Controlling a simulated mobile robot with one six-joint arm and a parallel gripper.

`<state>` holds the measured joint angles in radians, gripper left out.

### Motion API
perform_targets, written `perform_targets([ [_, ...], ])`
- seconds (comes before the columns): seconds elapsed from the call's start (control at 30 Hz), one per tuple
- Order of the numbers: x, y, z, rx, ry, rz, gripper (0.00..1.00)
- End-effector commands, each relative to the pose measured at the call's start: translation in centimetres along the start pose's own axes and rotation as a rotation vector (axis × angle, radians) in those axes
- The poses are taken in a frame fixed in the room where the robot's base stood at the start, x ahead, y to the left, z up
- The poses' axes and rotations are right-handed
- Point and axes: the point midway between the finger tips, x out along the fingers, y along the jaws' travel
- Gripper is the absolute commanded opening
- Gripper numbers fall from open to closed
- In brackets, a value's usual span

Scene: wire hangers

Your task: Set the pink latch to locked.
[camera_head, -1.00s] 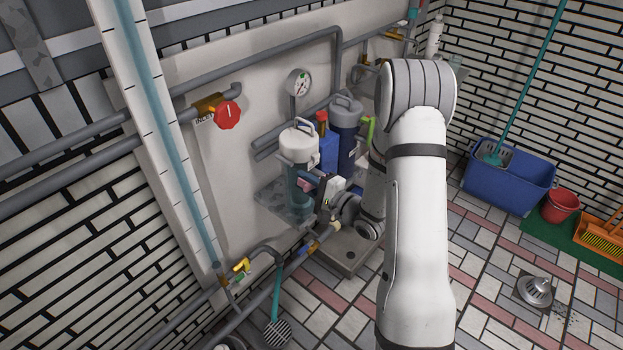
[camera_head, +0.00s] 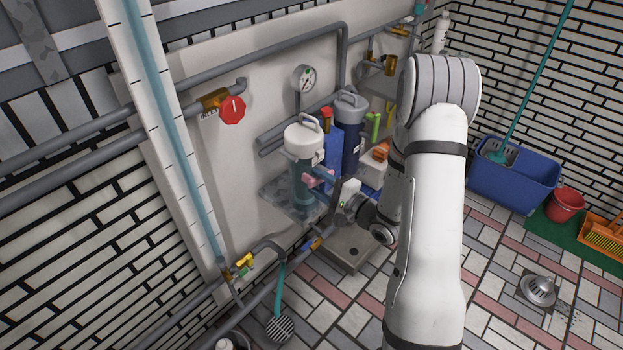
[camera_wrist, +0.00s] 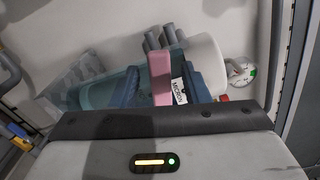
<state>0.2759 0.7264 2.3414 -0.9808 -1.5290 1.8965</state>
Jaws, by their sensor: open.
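The pink latch (camera_head: 318,175) is a small bar on the front of the clear filter housing (camera_head: 301,190) with a white cap (camera_head: 303,140). In the wrist view the pink latch (camera_wrist: 160,78) is an upright bar across the teal housing (camera_wrist: 100,93), near a white label. My gripper (camera_head: 330,192) is just in front of the housing, slightly below and right of the latch. In the wrist view, my open gripper (camera_wrist: 168,88) has blue-grey fingers on either side of the pink bar. I cannot tell whether they touch it. The latch's lower end is hidden by my gripper body.
A dark blue filter housing (camera_head: 350,125) stands behind to the right. A pressure gauge (camera_head: 304,79) and red valve knob (camera_head: 231,110) are on the wall. A yellow valve handle (camera_head: 245,260) is lower left. Open tiled floor (camera_head: 480,290) lies to the right.

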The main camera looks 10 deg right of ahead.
Motion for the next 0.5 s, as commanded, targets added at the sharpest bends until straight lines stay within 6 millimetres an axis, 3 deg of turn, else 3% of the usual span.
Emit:
perform_targets([
  [0.2, -3.5, 0.0, -0.1, 0.001, 0.003, 0.000, 0.42],
  [0.5, -4.6, 0.0, 0.0, 0.000, -0.002, 0.000, 0.42],
])
